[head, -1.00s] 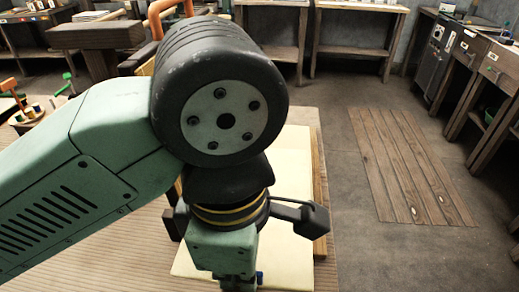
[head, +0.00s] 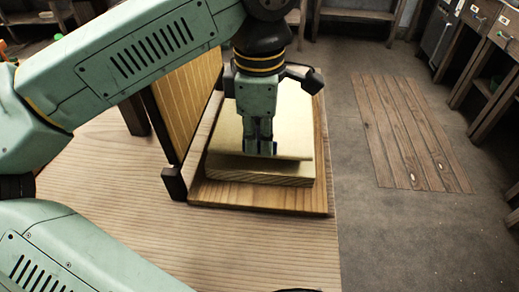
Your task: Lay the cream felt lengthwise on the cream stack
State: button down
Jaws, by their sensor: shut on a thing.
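My gripper (head: 259,150) points down and is shut on the near edge of the cream felt (head: 292,143). The felt is a flat pale sheet that runs away from me under my arm; its far part is hidden. Below it, the cream stack (head: 262,172) shows its near end, with a layered front edge, on a wooden board (head: 262,197). The felt lies above the stack, roughly in line with it, with a dark shadow along its near edge. I cannot tell whether its far part touches the stack.
A slatted yellow panel (head: 187,88) with a dark frame stands tilted just left of the stack. The wooden table (head: 240,245) is bare in front. Right of the table is floor with a plank mat (head: 410,135). Drawer benches (head: 490,60) stand at far right.

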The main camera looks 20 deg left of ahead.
jog(key=shift+f+b, duration=0.6)
jog(key=shift+f, duration=0.95)
jog(key=c, duration=1.8)
grip_release()
notch_tip(320, 180, up, 12)
jog(key=p, duration=0.8)
jog(key=shift+s, duration=0.15)
jog(key=shift+s, duration=0.1)
